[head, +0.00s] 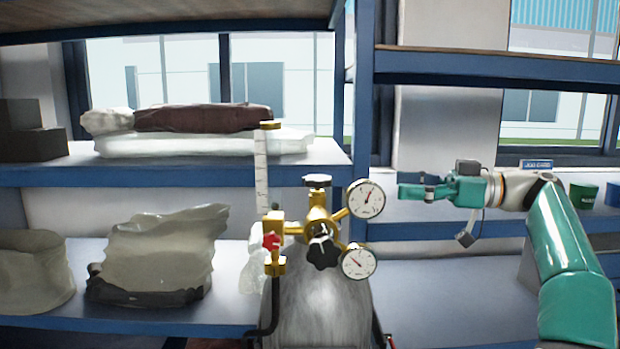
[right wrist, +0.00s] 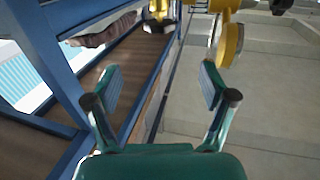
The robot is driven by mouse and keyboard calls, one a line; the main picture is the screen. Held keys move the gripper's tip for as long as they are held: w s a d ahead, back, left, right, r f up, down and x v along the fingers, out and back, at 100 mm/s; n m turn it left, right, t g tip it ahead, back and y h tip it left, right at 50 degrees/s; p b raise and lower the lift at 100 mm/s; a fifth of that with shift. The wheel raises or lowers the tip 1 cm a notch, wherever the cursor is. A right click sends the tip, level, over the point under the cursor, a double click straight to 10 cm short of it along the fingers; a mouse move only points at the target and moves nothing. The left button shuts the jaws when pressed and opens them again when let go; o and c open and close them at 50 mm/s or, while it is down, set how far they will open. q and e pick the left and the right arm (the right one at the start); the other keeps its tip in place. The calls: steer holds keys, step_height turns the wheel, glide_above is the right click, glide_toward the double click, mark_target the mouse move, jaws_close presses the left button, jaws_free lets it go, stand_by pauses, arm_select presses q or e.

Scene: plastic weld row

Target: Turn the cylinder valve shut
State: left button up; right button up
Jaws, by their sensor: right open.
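A grey gas cylinder (head: 318,305) stands upright in the middle of the head view. Brass valve and regulator fittings (head: 316,216) sit on its top. An upper gauge (head: 366,199) and a lower gauge (head: 359,263) are on the right side. My right gripper (head: 412,188) is to the right of the upper gauge, apart from it. In the right wrist view its fingers (right wrist: 160,78) are spread and empty, with brass fittings (right wrist: 160,10) ahead. My left gripper is not in view.
A clear flow tube (head: 262,178) and a red knob (head: 271,241) are on the fittings' left side. Blue-edged shelves (head: 180,176) behind hold wrapped bundles (head: 160,255). A green cup (head: 583,196) stands at the far right. Space between my right gripper and the gauges looks clear.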

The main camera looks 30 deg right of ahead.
mark_target(317, 177)
steer(key=p+x, duration=0.1)
steer(key=x, duration=1.4)
steer(key=shift+w+a+f, duration=0.1)
steer(key=shift+w+a, duration=0.2)
steer(key=shift+w, duration=0.15)
